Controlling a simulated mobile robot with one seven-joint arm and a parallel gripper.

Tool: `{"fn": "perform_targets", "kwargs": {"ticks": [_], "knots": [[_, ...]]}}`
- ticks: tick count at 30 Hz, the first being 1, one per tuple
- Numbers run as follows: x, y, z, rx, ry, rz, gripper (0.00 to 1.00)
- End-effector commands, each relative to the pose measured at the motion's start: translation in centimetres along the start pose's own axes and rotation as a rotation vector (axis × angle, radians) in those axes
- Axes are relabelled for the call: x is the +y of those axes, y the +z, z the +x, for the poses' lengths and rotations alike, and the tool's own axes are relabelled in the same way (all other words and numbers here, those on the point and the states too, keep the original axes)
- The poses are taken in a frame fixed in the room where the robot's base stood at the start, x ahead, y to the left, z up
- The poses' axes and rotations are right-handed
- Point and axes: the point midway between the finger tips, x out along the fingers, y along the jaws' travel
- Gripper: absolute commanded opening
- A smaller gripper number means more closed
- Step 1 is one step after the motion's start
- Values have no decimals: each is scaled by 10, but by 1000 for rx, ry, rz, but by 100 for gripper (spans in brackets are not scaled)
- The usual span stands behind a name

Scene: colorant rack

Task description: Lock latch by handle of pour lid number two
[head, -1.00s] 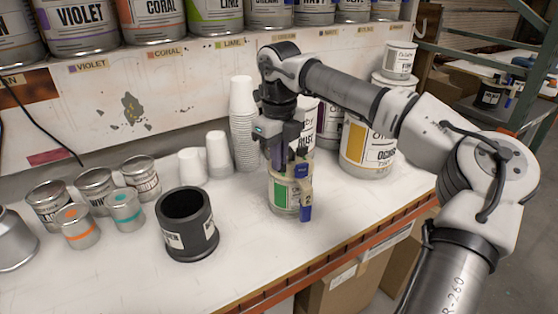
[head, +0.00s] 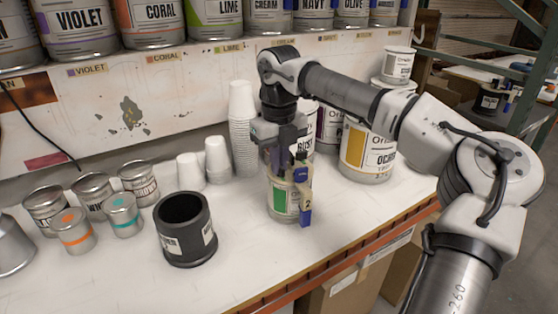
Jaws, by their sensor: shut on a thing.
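Pour lid number two sits on a small can with a green patch (head: 280,198) near the front edge of the bench. A tan part and a blue tab marked "2" (head: 306,214) hang down the can's front right side. A blue piece (head: 301,174) shows higher up on the lid. My gripper (head: 290,168) points down from above, at the lid's top, shut on the latch handle. My fingers and the lid's top overlap, so the exact grip and the latch's closure are hidden.
A black cylinder (head: 186,229) stands left of the can, with several small tins beyond it. White paper cups (head: 242,128) stand behind. A large ochre can (head: 367,150) stands close on the right. The bench (head: 245,255) is clear in front.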

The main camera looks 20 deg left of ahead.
Motion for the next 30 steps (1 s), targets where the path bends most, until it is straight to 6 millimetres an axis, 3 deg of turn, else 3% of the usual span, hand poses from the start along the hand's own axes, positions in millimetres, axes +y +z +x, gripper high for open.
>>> {"fn": "perform_targets", "kwargs": {"ticks": [1,6,22,30], "knots": [[0,0,0,0,0,0,10],[0,0,0,0,0,-1,30],[0,0,0,0,0,-26,30],[2,0,-2,0,2,-274,30]]}}
